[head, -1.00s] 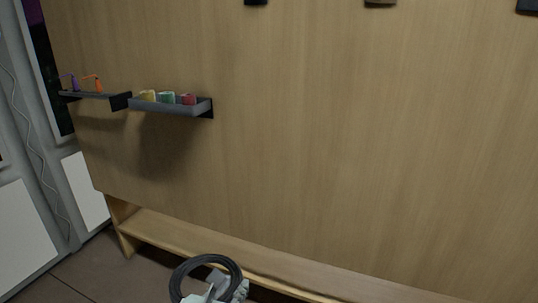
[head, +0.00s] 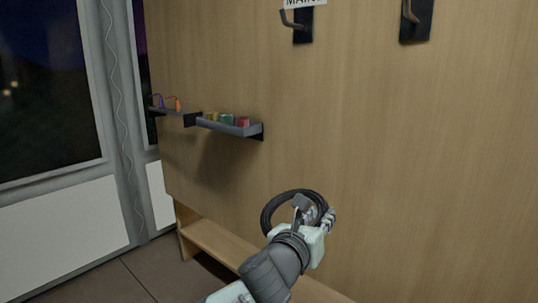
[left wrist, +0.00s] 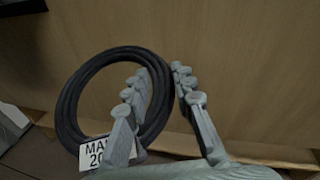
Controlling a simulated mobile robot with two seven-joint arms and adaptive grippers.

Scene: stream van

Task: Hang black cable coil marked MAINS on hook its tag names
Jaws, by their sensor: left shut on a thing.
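The black cable coil (head: 270,212) is in my left gripper (head: 318,211), in front of the wooden panel and below the hooks. In the left wrist view the coil (left wrist: 68,105) hangs as a ring, with its right side between the two fingers (left wrist: 158,92). Its white tag (left wrist: 99,153) reads "MA…" above "20…", the rest hidden by a finger. A black hook (head: 298,22) sits high on the panel under a white label (head: 304,3) that seems to read MAINS, cut by the top edge. My right gripper is out of view.
A second hook (head: 415,18) is to the right of the first. Two small shelves (head: 228,127) (head: 174,112) with small items jut from the panel at left. A wooden ledge (head: 222,244) runs along the bottom. The panel between coil and hooks is clear.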

